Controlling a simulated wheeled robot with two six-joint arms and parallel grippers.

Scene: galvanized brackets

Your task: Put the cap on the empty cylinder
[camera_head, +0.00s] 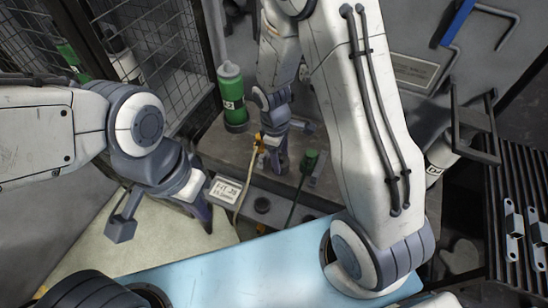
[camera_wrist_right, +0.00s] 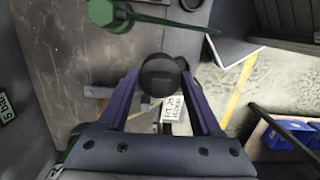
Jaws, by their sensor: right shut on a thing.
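My right gripper (camera_wrist_right: 160,75) is shut on a dark round cap (camera_wrist_right: 160,78), held between its fingertips in the right wrist view. In the head view, my right gripper (camera_head: 277,160) points down over the grey platform, and I cannot make out the cap in it. A green cylinder (camera_head: 233,103) with a pale grey top and a small label stands left of it. A white cylinder (camera_head: 438,158) with a label stands at the right, partly hidden. I cannot tell which is empty. My left gripper (camera_head: 165,220) is open and apparently empty at lower left.
A yellow-ended hose (camera_head: 257,145) and a green-ended hose (camera_head: 308,162) run beside my right gripper. A printed sign (camera_head: 225,190) lies at the platform's front edge. A wire cage (camera_head: 160,50) with more cylinders is at upper left. Slatted racking (camera_head: 515,150) stands at far right.

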